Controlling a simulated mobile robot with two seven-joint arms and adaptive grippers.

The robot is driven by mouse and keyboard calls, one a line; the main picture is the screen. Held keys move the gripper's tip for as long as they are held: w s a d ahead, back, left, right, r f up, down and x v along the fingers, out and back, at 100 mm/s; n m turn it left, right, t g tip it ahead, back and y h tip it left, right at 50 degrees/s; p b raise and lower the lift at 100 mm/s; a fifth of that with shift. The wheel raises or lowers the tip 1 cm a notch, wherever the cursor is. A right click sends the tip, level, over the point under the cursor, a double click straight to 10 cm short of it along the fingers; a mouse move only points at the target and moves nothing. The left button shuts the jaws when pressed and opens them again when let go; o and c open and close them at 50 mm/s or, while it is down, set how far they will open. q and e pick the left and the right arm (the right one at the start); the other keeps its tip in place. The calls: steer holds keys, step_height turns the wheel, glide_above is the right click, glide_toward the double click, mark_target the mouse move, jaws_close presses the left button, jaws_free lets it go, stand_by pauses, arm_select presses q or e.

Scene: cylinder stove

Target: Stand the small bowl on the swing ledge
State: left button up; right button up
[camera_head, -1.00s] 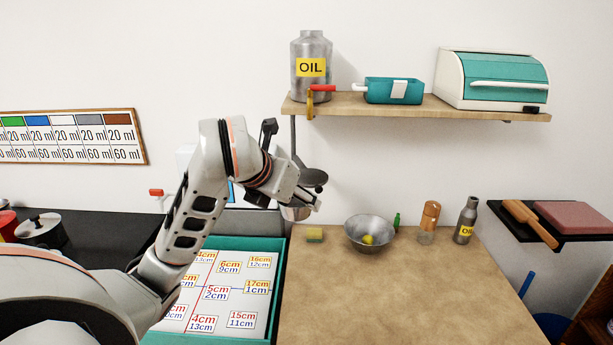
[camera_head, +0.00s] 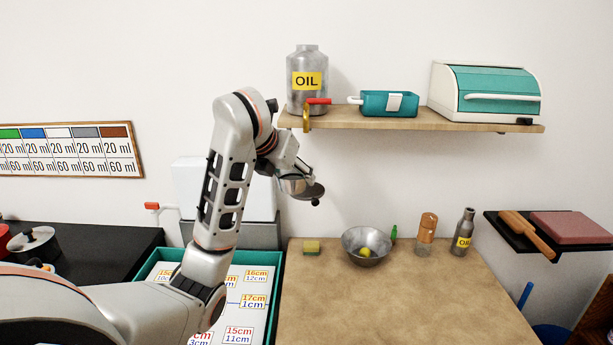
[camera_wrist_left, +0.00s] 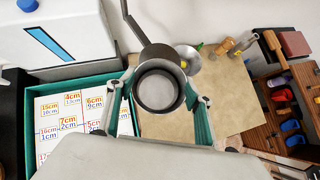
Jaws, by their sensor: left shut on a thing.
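My left gripper (camera_head: 299,174) is shut on the small grey metal bowl (camera_head: 292,186) and holds it in the air below the left end of the wooden shelf. In the left wrist view the small bowl (camera_wrist_left: 157,88) sits between the teal fingers, its opening facing the camera. A black wall ledge (camera_head: 499,228) at the right carries a rolling pin and a pink block. I cannot tell whether this is the swing ledge. My right gripper is not in view.
The wooden shelf (camera_head: 415,121) holds an oil can (camera_head: 307,82), a teal container and a bread box (camera_head: 487,90). On the counter (camera_head: 390,300) stand a sponge, a larger metal bowl (camera_head: 379,238), and bottles. A teal tray (camera_head: 273,290) lies left. The counter front is clear.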

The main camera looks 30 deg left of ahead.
arm_select(q)
steer(key=shift+w+a+r, duration=0.1)
steer(key=shift+w, duration=1.4)
steer(key=w, duration=0.2)
steer(key=w+a, duration=0.1)
steer(key=w, duration=0.1)
steer(key=shift+w+f+b, duration=0.2)
steer(key=shift+w+b, duration=0.1)
steer(key=shift+w, duration=0.25)
step_height(320, 180, down, 3)
steer(key=shift+r, duration=0.1)
steer(key=shift+f, duration=0.4)
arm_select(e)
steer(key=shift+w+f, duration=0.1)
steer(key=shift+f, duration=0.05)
